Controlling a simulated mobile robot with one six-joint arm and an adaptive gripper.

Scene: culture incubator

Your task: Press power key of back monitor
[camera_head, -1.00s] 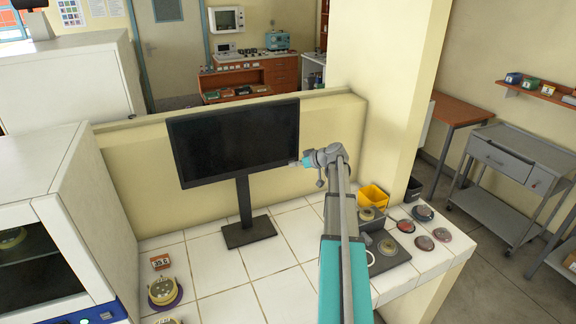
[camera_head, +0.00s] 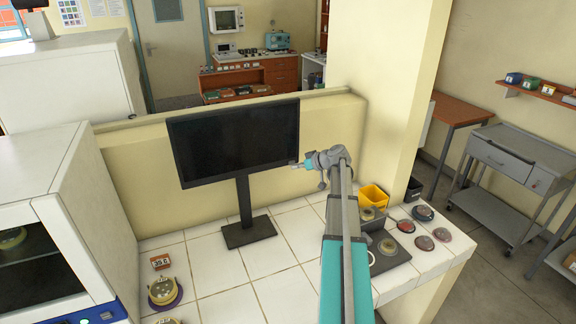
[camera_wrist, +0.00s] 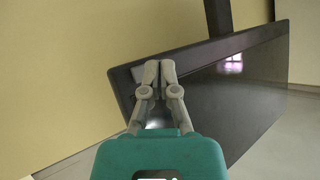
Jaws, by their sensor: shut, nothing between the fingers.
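The back monitor (camera_head: 233,140) is a black screen on a black stand on the tiled bench. Its screen is dark. My gripper (camera_head: 296,164) is by the monitor's lower right corner, with its fingers together. In the wrist view the monitor (camera_wrist: 235,95) appears turned over, with its stand at the top. There my gripper (camera_wrist: 159,66) is shut and empty, its tips overlapping the bezel near one corner. I cannot tell whether the tips touch it. The power key cannot be made out; the fingers may cover it.
A low cream wall (camera_head: 330,125) stands behind the monitor and a pillar (camera_head: 397,100) to its right. A white incubator (camera_head: 65,190) is at the left. A yellow bin (camera_head: 373,196) and several round dishes are at the right. The tiles (camera_head: 245,280) in front are mostly clear.

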